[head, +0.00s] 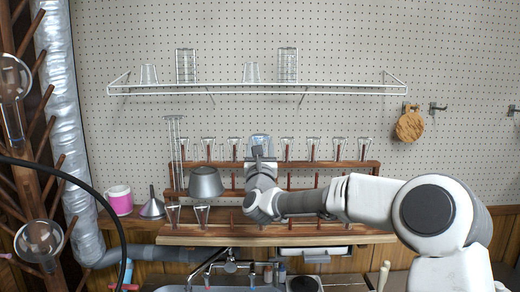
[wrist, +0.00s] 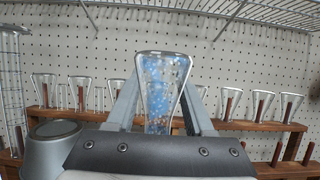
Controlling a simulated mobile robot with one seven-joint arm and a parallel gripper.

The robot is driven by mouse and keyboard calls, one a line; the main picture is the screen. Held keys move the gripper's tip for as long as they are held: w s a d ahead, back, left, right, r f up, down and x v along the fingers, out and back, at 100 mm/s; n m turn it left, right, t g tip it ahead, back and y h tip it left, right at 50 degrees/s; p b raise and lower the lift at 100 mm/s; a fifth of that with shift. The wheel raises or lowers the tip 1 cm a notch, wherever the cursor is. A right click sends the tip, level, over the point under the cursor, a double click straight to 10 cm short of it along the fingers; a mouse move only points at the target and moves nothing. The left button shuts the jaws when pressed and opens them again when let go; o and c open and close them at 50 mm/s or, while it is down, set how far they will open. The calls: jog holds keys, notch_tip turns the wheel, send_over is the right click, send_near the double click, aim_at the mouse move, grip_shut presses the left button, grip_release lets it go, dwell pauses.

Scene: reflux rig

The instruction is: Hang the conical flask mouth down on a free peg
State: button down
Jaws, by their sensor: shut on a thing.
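The conical flask (wrist: 163,68) is clear glass with blue speckles showing in or through it. It is between the two fingers of my gripper (wrist: 160,100), wide end up and narrow end down. In the head view the flask (head: 260,141) is in front of the rack's top row, held by my gripper (head: 262,152). The wooden peg rack (head: 370,164) has a top row of similar glasses hung mouth down. Bare pegs show on the middle row (head: 316,181); two also show at the lower right in the wrist view (wrist: 308,153). The flask's mouth is hidden by my gripper.
A grey metal vessel (head: 206,183) is at the rack's left, close to my gripper in the wrist view (wrist: 52,148). A tall glass piece (head: 175,150) stands behind it. A wire shelf (head: 350,90) with glasses hangs above. A pink mug (head: 119,200) and funnel (head: 152,206) are left.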

jog(key=shift+w+f+b, duration=0.85)
jog(key=shift+w, duration=4.15)
notch_tip(320, 180, down, 8)
jog(key=b, duration=1)
jog(key=shift+d+f+b, duration=0.1)
jog(key=shift+f+b, duration=0.35)
jog(key=shift+b, duration=0.55)
jog(key=shift+c, duration=1)
grip_release()
jog(key=b+v, duration=0.1)
jog(key=v, duration=1.6)
jog(key=shift+s, duration=0.2)
